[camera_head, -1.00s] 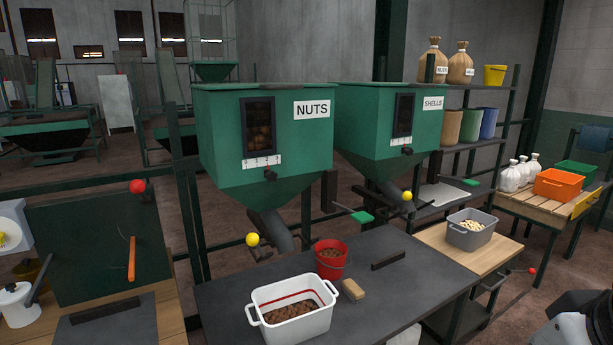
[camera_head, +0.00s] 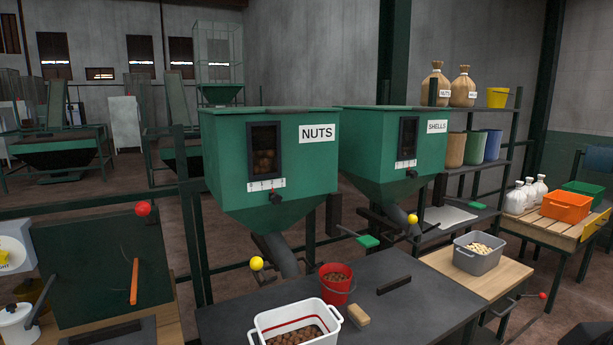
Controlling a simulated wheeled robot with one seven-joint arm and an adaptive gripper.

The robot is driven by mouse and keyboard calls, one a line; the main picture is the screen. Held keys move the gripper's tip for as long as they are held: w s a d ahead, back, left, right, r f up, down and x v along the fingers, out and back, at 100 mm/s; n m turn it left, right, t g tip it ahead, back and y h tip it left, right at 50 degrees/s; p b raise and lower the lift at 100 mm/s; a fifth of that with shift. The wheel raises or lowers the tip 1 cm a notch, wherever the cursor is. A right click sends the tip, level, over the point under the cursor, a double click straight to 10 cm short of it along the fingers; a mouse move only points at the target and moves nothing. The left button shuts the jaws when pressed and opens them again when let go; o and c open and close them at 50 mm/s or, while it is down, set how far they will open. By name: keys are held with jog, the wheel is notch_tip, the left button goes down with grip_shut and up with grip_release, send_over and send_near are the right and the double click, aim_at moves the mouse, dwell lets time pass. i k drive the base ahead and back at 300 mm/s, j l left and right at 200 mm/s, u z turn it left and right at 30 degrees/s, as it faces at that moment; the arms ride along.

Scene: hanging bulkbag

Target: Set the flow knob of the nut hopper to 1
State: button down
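The nut hopper (camera_head: 230,165) is a green bin labelled NUTS in the middle of the head view, with a dark window showing nuts. Its flow knob (camera_head: 275,198) is a small black knob low on the front, just below a white scale strip (camera_head: 266,185). The scale's numbers and the knob's setting are too small to read. A grey and black part at the bottom right corner looks like a piece of my arm. My gripper's fingers are not in view, and nothing of mine touches the knob.
Below the hopper, a yellow-ball lever (camera_head: 257,263) sits by the chute. The dark table (camera_head: 400,313) carries a white tub (camera_head: 262,325) of nuts, a red bucket (camera_head: 336,284) and a brush (camera_head: 358,315). The SHELLS hopper (camera_head: 365,150) stands to the right with a similar knob (camera_head: 411,174).

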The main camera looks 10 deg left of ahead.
aim_at(276, 199)
jog(key=i+j+z, duration=0.5)
jog(key=i+j, duration=0.2)
jog(key=j, duration=0.15)
